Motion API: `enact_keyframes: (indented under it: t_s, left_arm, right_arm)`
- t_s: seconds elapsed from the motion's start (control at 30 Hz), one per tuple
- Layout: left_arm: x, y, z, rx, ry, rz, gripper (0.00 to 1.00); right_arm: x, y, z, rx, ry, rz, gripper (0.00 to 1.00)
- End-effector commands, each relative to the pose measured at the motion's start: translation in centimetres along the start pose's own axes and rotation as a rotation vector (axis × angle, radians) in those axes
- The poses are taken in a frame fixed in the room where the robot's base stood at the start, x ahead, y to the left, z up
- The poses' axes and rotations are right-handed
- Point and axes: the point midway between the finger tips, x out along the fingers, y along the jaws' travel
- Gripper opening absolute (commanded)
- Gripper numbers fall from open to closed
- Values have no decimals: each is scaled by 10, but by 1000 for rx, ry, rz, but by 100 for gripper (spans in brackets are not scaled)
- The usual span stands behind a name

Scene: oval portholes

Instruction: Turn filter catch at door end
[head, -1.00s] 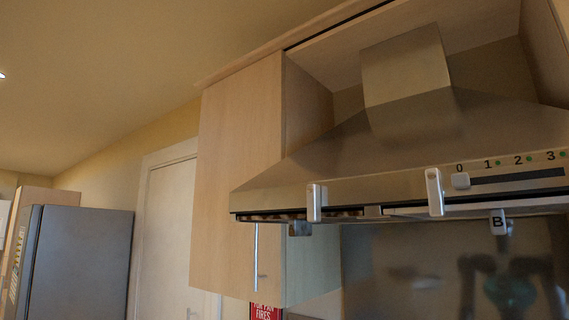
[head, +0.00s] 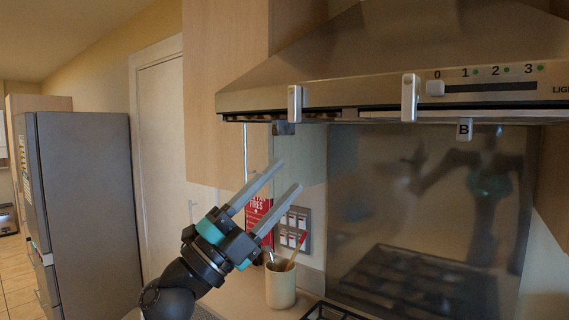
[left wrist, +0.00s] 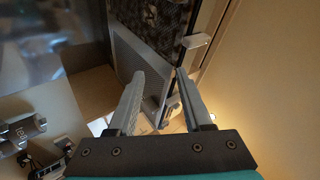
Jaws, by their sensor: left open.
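The cooker hood (head: 330,93) hangs over the hob. Two pale upright catches sit on its front edge: a left one (head: 295,103), toward the door, and a right one (head: 410,97). A small dark grey block (head: 284,128) hangs under the hood's left end, and a tab marked B (head: 464,129) hangs farther right. My left gripper (head: 288,175) is open and empty below the left end, apart from the catches. In the left wrist view the fingers (left wrist: 159,74) point toward the hood's underside, with a grey mesh panel (left wrist: 126,50) and a pale catch (left wrist: 196,41). My right gripper is out of view.
A pale wall cupboard (head: 226,95) stands left of the hood. Below are a utensil pot (head: 280,287), a red sign (head: 258,215), wall switches (head: 298,222) and the hob (head: 335,313). A door (head: 163,150) and a grey fridge (head: 88,190) stand left. The splashback (head: 430,220) shows reflections.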

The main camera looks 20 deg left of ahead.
Motion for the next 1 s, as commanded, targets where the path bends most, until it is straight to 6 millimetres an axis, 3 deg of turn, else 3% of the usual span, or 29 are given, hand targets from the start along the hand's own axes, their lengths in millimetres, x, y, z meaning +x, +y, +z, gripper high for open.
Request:
enact_keyframes:
  t_s: [0.03,0.2,0.33,0.47,0.63,0.8,1.0]
  left_arm:
    - [15,-28,-26,117,126,1,50]
    - [28,-69,-93,507,448,99,50]
    - [25,-84,-112,828,582,242,50]
    - [19,-103,-102,1149,593,424,50]
    - [8,-144,-68,1465,450,645,50]
    - [-2,-179,-45,1610,301,765,50]
    - [2,-183,-37,1634,261,794,50]
  right_arm:
    - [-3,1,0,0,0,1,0]
    - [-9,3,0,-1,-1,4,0]
    - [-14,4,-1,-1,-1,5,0]
    - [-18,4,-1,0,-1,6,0]
    - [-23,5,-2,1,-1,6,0]
    - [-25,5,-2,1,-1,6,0]
    - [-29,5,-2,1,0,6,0]
